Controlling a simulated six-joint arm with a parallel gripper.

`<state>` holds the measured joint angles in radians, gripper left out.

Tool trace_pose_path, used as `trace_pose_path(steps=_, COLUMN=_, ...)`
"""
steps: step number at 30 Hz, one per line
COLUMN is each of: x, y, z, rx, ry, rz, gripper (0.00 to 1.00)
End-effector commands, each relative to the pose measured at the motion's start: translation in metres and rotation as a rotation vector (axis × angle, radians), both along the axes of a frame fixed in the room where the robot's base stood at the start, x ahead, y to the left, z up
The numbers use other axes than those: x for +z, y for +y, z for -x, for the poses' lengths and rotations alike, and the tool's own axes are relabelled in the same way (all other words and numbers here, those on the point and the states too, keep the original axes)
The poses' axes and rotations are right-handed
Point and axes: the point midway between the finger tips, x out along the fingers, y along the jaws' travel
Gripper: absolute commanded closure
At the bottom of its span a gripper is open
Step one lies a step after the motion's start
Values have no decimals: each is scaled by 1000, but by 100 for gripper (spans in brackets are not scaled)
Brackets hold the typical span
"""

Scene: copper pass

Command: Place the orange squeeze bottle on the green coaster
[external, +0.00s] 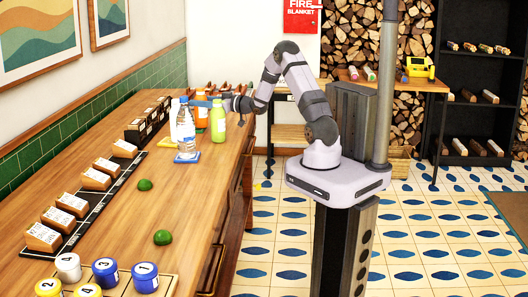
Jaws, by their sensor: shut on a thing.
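The orange squeeze bottle (201,95) is among a group of bottles on the far part of the wooden counter, partly hidden by the gripper and the bottles in front. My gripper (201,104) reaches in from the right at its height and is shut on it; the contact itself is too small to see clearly. I cannot tell whether its base touches the counter. I cannot make out the green coaster; it may be hidden behind the bottles.
A clear blue-capped bottle (186,142) stands on a blue coaster (180,158), near a lime-green bottle (218,122) and a white bottle (174,118). Two green round things (145,185) (163,237) lie nearer.

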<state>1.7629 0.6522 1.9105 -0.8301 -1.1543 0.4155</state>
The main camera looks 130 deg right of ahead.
Motion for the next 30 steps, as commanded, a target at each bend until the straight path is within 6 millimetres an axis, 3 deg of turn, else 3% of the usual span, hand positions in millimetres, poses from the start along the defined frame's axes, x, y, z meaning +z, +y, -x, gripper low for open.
trace_pose_path(steps=14, x=-6, y=0, z=0, rx=0, ry=0, rz=4, gripper=87)
trace_pose_path(steps=15, x=-5, y=0, z=0, rx=0, ry=0, rz=2, gripper=48)
trace_pose_path(steps=16, x=-5, y=0, z=0, rx=0, ry=0, rz=1, gripper=40)
trace_pose_path(steps=30, x=-1, y=2, z=2, rx=-1, ry=0, rz=1, gripper=38)
